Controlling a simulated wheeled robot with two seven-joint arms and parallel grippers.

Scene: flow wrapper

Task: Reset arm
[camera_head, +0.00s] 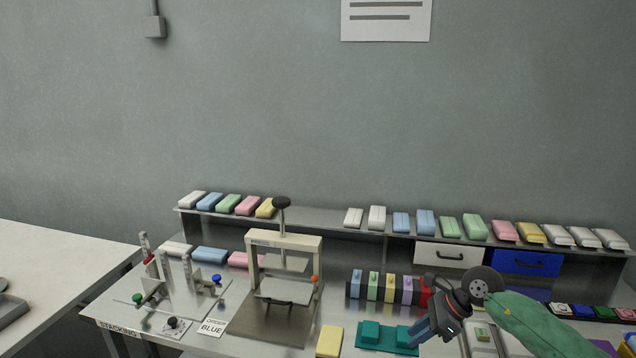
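My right gripper (424,330) is at the lower right, on the end of my green-sleeved arm. Its dark fingers point down and left, over the bench beside a teal tray (366,347) with teal blocks. I cannot tell whether the fingers are apart or together, and nothing is clearly seen between them. My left gripper is not in view.
A cream press (313,258) with a black knob stands mid-bench, left of my gripper. A yellow block (329,341) lies on the bench. Coloured packs line a raised shelf (335,221), above a white drawer (447,256) and blue drawer (526,262). A stacking fixture (178,285) stands left.

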